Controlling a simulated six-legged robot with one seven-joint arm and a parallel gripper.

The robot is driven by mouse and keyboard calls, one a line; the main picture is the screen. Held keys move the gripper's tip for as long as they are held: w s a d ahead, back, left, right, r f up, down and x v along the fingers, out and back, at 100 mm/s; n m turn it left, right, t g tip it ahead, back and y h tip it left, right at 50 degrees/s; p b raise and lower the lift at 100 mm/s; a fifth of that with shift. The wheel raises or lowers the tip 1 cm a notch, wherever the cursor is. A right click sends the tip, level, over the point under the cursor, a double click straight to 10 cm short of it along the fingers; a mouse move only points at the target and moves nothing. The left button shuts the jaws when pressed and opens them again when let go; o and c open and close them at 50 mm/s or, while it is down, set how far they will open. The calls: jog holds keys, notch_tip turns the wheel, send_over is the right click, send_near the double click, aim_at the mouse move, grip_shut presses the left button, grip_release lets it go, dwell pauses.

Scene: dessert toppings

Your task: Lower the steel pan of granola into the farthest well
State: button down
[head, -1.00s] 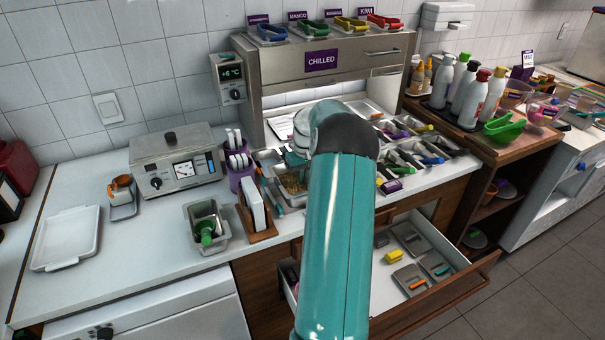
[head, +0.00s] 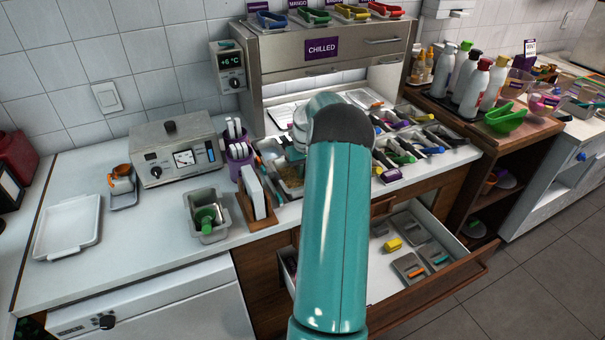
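The chilled topping unit (head: 285,55) stands against the wall, with rows of wells holding tools and coloured handles at its front. A steel pan with brown, granola-like content (head: 290,188) shows partly at the unit's left front, just left of my teal arm. My arm covers its right side, so I cannot tell whether it is held or seated in a well. My gripper is hidden behind my arm. The farthest wells are partly covered by my arm; a pale flat sheet or lid (head: 284,116) lies at the back left.
An open drawer (head: 465,280) juts out below the unit, with small containers inside. A steel container with a green item (head: 207,215) and a wooden rack (head: 258,213) stand left. Bottles (head: 470,85) crowd the right counter. The left counter has free room.

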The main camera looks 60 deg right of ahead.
jog(key=shift+f, duration=1.9)
dwell(1.0)
